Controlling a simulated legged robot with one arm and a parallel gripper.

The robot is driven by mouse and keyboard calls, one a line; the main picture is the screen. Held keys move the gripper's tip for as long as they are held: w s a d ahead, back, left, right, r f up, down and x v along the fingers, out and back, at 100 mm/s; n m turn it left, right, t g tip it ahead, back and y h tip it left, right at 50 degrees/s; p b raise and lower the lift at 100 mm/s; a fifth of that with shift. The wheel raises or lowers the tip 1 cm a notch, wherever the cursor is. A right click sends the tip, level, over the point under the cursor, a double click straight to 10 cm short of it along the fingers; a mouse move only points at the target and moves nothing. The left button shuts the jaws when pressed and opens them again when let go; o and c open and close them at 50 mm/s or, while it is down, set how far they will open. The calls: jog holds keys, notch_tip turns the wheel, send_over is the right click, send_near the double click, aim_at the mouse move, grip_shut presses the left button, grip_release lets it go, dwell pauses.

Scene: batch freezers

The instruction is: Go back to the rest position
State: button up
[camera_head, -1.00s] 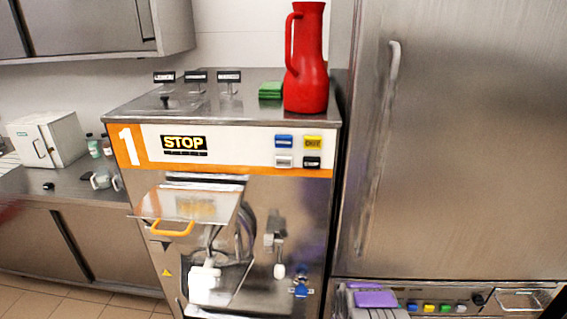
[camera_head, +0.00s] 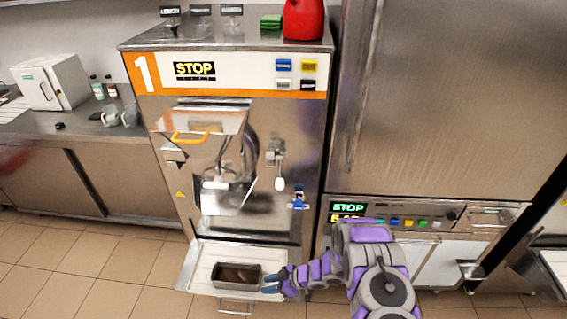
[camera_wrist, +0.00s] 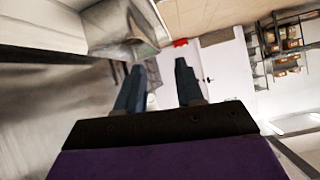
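My gripper (camera_head: 272,281) is low in front of the batch freezer (camera_head: 232,134), at the right side of a metal pan (camera_head: 236,277) with dark contents. The pan rests on the freezer's lower tray (camera_head: 197,266). In the head view I cannot tell whether the gripper touches the pan or only overlaps it. In the wrist view, my gripper (camera_wrist: 158,85) has its two dark fingers apart with nothing between them. My purple and grey arm comes in from the lower right.
A tall steel cabinet (camera_head: 452,95) stands right of the freezer, with a control panel (camera_head: 400,217) below its door. A red jug (camera_head: 304,19) and a green block (camera_head: 271,21) sit on the freezer. A counter (camera_head: 70,126) with a small white box (camera_head: 50,80) is at left. Tiled floor (camera_head: 80,260) is clear at lower left.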

jog(key=w+d+r+m+t+h, duration=0.3)
jog(key=w+d+r+t+h, duration=0.3)
jog(key=w+d+r, duration=0.8)
jog(key=s+d+r+m+g+h, duration=0.1)
jog(key=s+d+r+m+h, duration=0.25)
jog(key=d+r, duration=0.35)
jog(key=s+d+r+m+h, duration=0.2)
jog(key=s+d+r+h, duration=0.15)
jog(key=r, duration=0.55)
jog(key=s+d+r+m+g+h, duration=0.1)
jog(key=s+d+r+m+g, duration=0.1)
jog(key=s+r, duration=0.45)
jog(key=s+d+r+m+g+h, duration=0.15)
jog(key=s+r, duration=0.25)
jog(key=s, duration=0.6)
jog(key=s+a+r+m+g+y, duration=0.1)
jog(key=s+a, duration=0.2)
jog(key=s, duration=0.5)
jog(key=s+a+r+m+g+y, duration=0.1)
jog(key=s+a+r+g, duration=0.1)
jog(key=s, duration=0.7)
jog(key=s+a+r+m+g+y, duration=0.1)
jog(key=s+a, duration=0.3)
jog(key=s, duration=0.5)
jog(key=shift+s+r+g+y, duration=0.25)
jog(key=shift+g+y, duration=0.1)
jog(key=shift+y, duration=0.2)
